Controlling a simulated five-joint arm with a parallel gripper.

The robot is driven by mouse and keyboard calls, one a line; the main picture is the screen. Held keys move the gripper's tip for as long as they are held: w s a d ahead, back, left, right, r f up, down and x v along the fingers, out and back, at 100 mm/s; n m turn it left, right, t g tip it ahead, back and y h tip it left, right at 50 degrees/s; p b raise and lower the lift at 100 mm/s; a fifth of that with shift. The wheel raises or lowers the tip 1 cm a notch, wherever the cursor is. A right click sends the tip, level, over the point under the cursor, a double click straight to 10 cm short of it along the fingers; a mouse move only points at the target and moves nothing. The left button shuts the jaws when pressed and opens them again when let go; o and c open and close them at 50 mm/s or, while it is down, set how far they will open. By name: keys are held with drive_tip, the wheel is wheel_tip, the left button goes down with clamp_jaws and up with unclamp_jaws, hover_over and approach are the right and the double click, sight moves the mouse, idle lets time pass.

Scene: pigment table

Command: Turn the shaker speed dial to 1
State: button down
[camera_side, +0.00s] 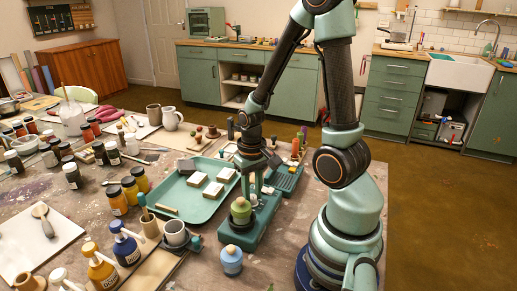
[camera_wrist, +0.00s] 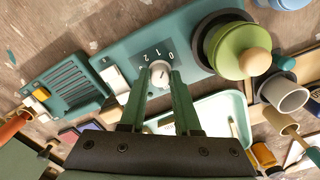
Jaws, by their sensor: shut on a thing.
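The shaker (camera_wrist: 188,33) is a teal box with a dark label plate marked 0, 1 and 2. The shaker speed dial (camera_wrist: 159,71) is a small pale round knob beside those marks; which mark it points to is too small to tell. My gripper (camera_wrist: 159,80) has its two green fingers closed on either side of the dial in the wrist view. In the side view the shaker (camera_side: 264,225) stands near the table's front edge, with my gripper (camera_side: 257,193) reaching down to it. The dial is hidden there. A green lidded jar (camera_wrist: 240,48) sits on the shaker's round dark holder.
A teal tray (camera_side: 180,212) with pale blocks lies left of the shaker. A teal slotted rack (camera_side: 286,182) stands behind it. A blue jar (camera_side: 231,262) and a grey cup (camera_side: 176,234) are close by. Several paint jars crowd the table's left.

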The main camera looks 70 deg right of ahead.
sight(252, 196)
drive_tip(key=n, duration=0.4)
drive_tip(key=shift+n, duration=0.4)
idle(0.4)
drive_tip(key=c, duration=0.6)
unclamp_jaws()
wheel_tip(252, 196, up, 12)
drive_tip(key=shift+r, duration=0.1)
drive_tip(key=w+a+r+t, duration=0.1)
drive_tip(key=a+r+t, duration=0.1)
drive_tip(key=a, duration=0.1)
drive_tip(key=w+a+r+n+t, duration=0.1)
drive_tip(key=a+r, duration=0.2)
drive_tip(key=a, duration=0.1)
drive_tip(key=w+a+r+t, duration=0.1)
drive_tip(key=a+r+t, duration=0.1)
drive_tip(key=a, duration=0.2)
drive_tip(key=shift+w+a+r+t, duration=0.2)
drive_tip(key=shift+w+a+t, duration=0.05)
drive_tip(key=shift+w+t, duration=0.1)
